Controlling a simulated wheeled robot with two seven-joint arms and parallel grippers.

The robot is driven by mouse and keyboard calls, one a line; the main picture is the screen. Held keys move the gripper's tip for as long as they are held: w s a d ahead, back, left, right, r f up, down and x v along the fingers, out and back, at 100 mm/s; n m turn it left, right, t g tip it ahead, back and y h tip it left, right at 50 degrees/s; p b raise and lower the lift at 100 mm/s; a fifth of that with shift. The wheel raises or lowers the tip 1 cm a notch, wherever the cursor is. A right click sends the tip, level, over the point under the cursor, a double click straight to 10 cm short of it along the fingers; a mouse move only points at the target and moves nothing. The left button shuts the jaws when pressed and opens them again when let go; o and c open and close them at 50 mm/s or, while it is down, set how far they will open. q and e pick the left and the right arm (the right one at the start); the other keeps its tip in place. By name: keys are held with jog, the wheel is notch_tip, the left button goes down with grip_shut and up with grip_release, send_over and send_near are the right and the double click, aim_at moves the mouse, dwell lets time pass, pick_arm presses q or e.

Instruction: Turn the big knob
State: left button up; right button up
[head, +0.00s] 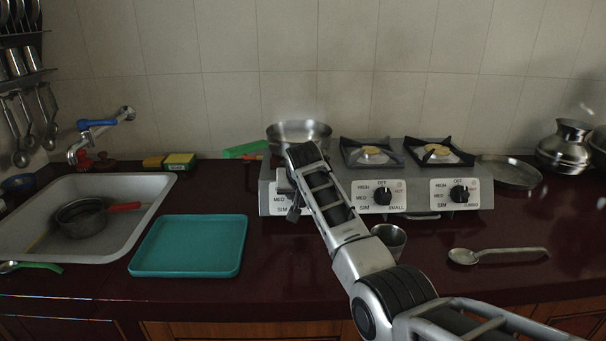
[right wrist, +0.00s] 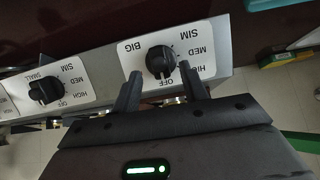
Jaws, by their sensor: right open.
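The stove's big knob (right wrist: 160,60) is black and sits on a white plate marked BIG, SIM, MED, HIGH and OFF in the right wrist view. My right gripper (right wrist: 159,70) is open, with one finger on each side of this knob and gaps showing. I cannot tell whether either finger touches it. In the head view, my right gripper (head: 293,200) is at the left end of the stove front (head: 416,205), and my arm hides the big knob. My left gripper is not in view.
The small knob (head: 382,195) and the jumbo knob (head: 459,194) are to the right. A steel pan (head: 299,133) is on the stove's left side. A metal cup (head: 389,240) stands beside my arm. A teal tray (head: 189,246) and spoon (head: 497,254) lie on the counter.

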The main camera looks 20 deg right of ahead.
jog(key=v, duration=1.3)
jog(key=shift+b, duration=0.3)
jog(key=shift+f, duration=0.1)
